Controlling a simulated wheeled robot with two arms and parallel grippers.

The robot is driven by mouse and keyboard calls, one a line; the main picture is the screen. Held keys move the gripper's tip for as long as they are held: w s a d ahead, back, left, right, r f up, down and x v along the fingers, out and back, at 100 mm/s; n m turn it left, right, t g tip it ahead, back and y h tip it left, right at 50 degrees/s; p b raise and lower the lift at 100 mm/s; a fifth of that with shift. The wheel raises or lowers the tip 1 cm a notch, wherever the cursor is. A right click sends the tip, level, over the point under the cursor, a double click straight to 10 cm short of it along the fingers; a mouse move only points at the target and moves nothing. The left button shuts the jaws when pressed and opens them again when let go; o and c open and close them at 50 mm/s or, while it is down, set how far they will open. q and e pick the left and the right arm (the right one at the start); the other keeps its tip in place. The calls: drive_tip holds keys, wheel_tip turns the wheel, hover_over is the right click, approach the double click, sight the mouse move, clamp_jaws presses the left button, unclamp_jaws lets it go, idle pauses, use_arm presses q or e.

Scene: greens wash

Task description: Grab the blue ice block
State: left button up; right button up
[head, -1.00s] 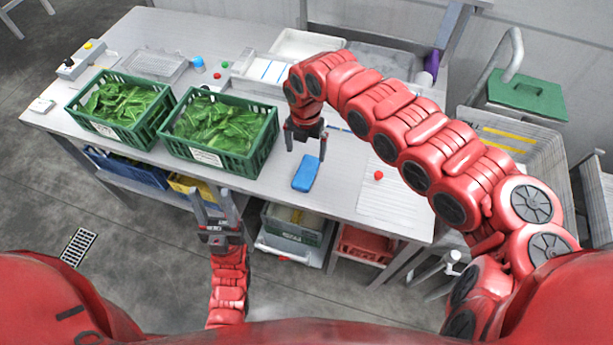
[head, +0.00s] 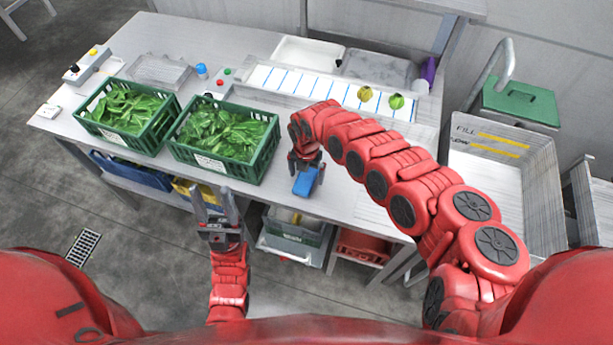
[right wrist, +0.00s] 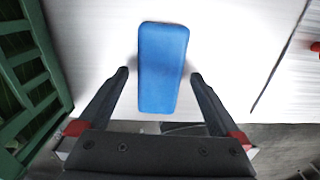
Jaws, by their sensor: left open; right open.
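The blue ice block (head: 305,184) lies flat on the steel table near its front edge, to the right of the green crates. In the right wrist view the block (right wrist: 162,65) lies between and ahead of the two fingers, apart from both. My right gripper (head: 306,180) is open, pointing down over the block; it also shows in the right wrist view (right wrist: 158,76). It partly hides the block in the head view. My left gripper (head: 214,200) is open and empty in front of the table's edge, left of the block.
Two green crates of leafy greens (head: 130,140) (head: 262,150) stand left of the block, the nearer one close to my right gripper. A white board with blue lines (head: 300,84) lies behind, with two yellow-green round things at its right. A grey bin (head: 505,190) stands right.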

drive_tip(key=c, duration=1.5)
drive_tip(key=shift+c, duration=0.3)
drive_tip(key=shift+r, duration=0.1)
